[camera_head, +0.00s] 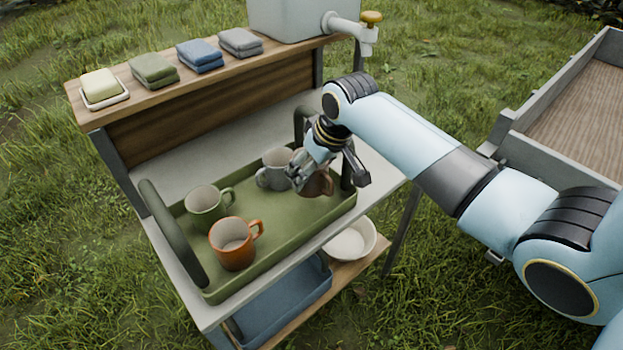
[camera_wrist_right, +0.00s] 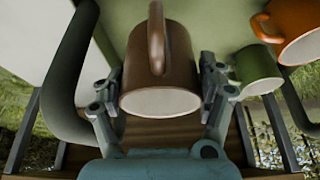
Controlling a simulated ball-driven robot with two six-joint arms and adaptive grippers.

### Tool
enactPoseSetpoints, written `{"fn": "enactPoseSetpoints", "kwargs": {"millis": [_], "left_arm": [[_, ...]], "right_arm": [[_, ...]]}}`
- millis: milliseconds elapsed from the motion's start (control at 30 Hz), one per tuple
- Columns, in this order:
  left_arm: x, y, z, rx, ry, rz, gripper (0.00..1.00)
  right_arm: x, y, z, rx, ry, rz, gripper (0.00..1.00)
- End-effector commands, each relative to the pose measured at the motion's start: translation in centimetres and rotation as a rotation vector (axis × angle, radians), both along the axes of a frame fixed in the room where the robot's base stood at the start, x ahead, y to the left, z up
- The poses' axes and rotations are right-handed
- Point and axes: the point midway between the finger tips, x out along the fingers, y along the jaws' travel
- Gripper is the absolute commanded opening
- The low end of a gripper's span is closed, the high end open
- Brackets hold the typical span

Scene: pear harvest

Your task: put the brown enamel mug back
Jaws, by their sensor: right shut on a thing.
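The brown enamel mug (camera_head: 318,185) is between the fingers of my right gripper (camera_head: 328,178), over the right end of the green tray (camera_head: 275,246). In the wrist view, the fingers (camera_wrist_right: 161,80) are shut on both sides of the brown mug (camera_wrist_right: 178,60). Its handle and pale opening show there. I cannot tell whether the mug touches the tray floor. A grey mug (camera_head: 273,170) stands just left of the gripper. A green mug (camera_head: 206,206) and an orange mug (camera_head: 233,247) stand farther left in the tray. My left gripper is out of view.
The tray's dark handles (camera_head: 172,234) rise at both ends. Folded cloths (camera_head: 200,56) and soap (camera_head: 101,86) lie on the wooden shelf behind, beside a tank with a tap (camera_head: 366,35). A white bowl (camera_head: 350,241) and a blue bin (camera_head: 285,305) sit below. A cart (camera_head: 560,90) stands right.

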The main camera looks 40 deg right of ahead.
Motion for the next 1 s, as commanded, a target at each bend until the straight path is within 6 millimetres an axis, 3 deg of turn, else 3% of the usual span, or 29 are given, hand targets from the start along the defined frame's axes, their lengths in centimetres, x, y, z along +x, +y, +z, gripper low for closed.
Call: {"fn": "enactPoseSetpoints", "kwargs": {"millis": [200,400,967,1000], "left_arm": [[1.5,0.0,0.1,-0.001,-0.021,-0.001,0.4],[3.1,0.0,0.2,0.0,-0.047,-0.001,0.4],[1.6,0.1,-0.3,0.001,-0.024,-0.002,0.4],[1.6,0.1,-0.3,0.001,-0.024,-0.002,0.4]], "right_arm": [[0.0,0.0,-3.0,0.0,0.001,0.0,0.3],[0.0,0.0,-3.2,0.0,0.0,0.0,0.3],[0.0,0.0,-4.4,0.0,0.0,0.001,0.3],[0.0,0.0,-4.4,0.0,0.0,0.001,0.75]]}}
